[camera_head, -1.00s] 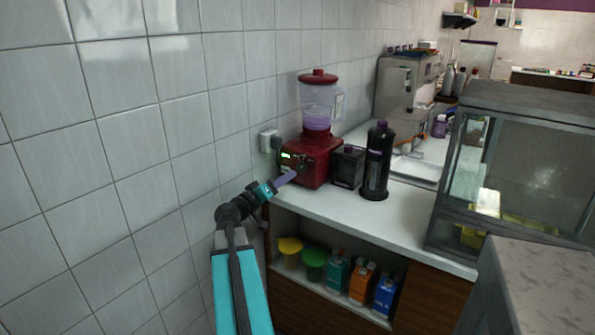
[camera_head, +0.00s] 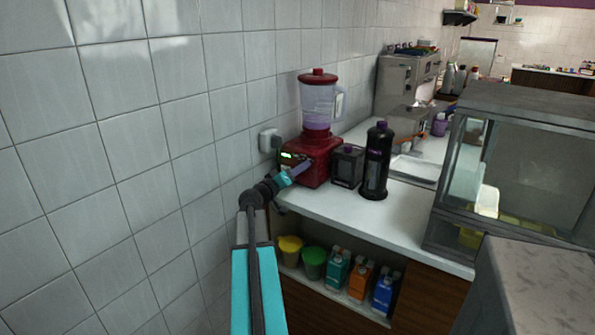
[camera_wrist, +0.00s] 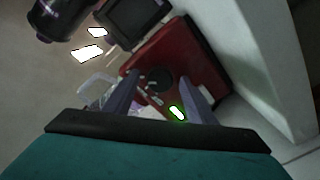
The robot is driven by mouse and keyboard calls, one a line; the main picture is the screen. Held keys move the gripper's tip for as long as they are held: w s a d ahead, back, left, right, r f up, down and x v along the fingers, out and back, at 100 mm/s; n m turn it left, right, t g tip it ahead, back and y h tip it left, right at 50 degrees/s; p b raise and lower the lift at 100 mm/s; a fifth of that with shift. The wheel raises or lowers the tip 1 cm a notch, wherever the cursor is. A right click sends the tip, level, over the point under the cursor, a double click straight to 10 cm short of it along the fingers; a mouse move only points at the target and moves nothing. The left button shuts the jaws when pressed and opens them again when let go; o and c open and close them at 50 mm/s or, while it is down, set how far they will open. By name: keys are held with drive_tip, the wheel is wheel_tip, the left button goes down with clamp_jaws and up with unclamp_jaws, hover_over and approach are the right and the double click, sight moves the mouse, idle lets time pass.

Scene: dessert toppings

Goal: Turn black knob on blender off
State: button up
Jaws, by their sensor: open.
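The red blender (camera_head: 314,150) stands on the white counter against the tiled wall, with a clear jar and red lid. A green light glows on its front panel. In the wrist view, the blender's red base (camera_wrist: 185,62) shows its round black knob (camera_wrist: 158,79) and the green light (camera_wrist: 176,113). My gripper (camera_head: 301,168) is close in front of the base. In the wrist view, its two purple fingers (camera_wrist: 157,95) are spread apart, with the knob seen between and just beyond their tips. I cannot tell whether they touch it.
A black box (camera_head: 347,166) and a tall black bottle (camera_head: 376,160) stand right of the blender. A glass display case (camera_head: 520,170) is farther right. A wall socket (camera_head: 268,141) is left of the blender. Cartons and tubs fill the shelf below.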

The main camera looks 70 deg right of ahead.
drive_tip(key=c, duration=1)
drive_tip(key=shift+c, duration=0.2)
drive_tip(key=shift+n+b, duration=0.3)
drive_tip(key=shift+n, duration=0.1)
drive_tip(key=n+b, duration=0.1)
drive_tip(key=n, duration=0.2)
drive_tip(key=shift+b, duration=0.3)
drive_tip(key=n, duration=0.8)
drive_tip(key=shift+r, duration=0.1)
drive_tip(key=shift+n+p, duration=1)
drive_tip(key=shift+n, duration=1.1)
